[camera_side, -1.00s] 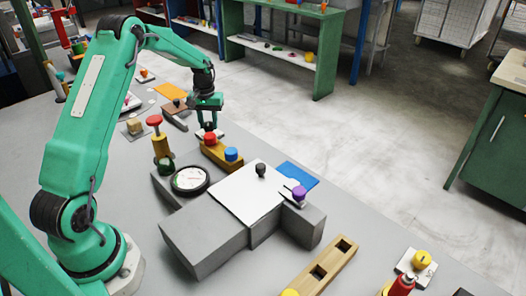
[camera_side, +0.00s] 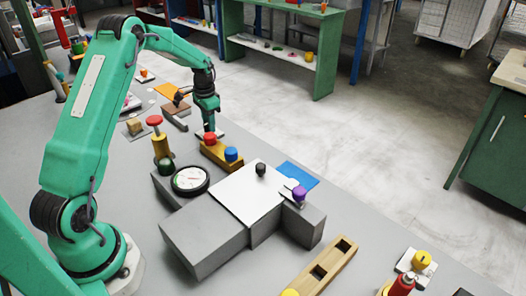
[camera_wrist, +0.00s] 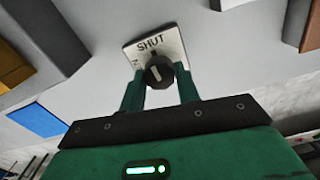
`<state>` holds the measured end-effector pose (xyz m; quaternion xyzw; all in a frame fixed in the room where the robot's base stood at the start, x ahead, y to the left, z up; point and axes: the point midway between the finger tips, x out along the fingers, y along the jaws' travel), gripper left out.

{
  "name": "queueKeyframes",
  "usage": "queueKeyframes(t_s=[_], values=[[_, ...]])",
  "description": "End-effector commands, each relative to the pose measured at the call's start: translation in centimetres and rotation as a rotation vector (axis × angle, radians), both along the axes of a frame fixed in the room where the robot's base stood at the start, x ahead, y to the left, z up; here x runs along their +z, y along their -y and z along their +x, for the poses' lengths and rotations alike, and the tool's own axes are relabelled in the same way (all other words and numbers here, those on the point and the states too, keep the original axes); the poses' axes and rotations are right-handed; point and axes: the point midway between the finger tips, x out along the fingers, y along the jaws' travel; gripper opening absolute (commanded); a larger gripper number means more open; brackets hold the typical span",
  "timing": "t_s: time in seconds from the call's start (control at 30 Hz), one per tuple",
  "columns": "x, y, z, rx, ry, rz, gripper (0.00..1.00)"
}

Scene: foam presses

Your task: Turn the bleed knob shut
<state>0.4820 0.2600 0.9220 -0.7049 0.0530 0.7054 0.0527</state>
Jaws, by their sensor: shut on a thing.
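The bleed knob (camera_wrist: 159,72) is black and round with a white line on its top. It stands on a small white plate (camera_wrist: 176,44) marked SHUT along its far edge; part of another label at the left is mostly hidden. The white line points roughly toward the word SHUT. My gripper (camera_wrist: 160,82) is shut on the knob, one green finger on each side. In the side view my gripper (camera_side: 208,127) reaches down behind the red-topped yellow block, and the knob is mostly hidden there.
A yellow block with a red cap (camera_side: 210,138) and a blue cap (camera_side: 231,154) stands just in front of my gripper. A dial gauge (camera_side: 190,180) and a grey block (camera_side: 205,238) stand nearer. A brown block (camera_side: 174,116) lies close to the left.

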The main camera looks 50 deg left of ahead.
Motion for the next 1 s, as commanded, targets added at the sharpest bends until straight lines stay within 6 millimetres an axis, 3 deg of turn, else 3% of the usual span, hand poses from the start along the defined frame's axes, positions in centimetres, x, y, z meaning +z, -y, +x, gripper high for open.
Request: queueKeyframes(t_s=[0.6,0.63,0.73,1.0], values=[[0.17,0.0,0.1,-0.064,0.003,0.002,0.09],[0.17,0.0,0.1,-0.064,0.003,0.002,0.34],[0.14,0.0,0.09,-0.064,0.003,0.001,0.54],[0.07,0.02,0.04,-0.062,0.001,0.001,0.54]])
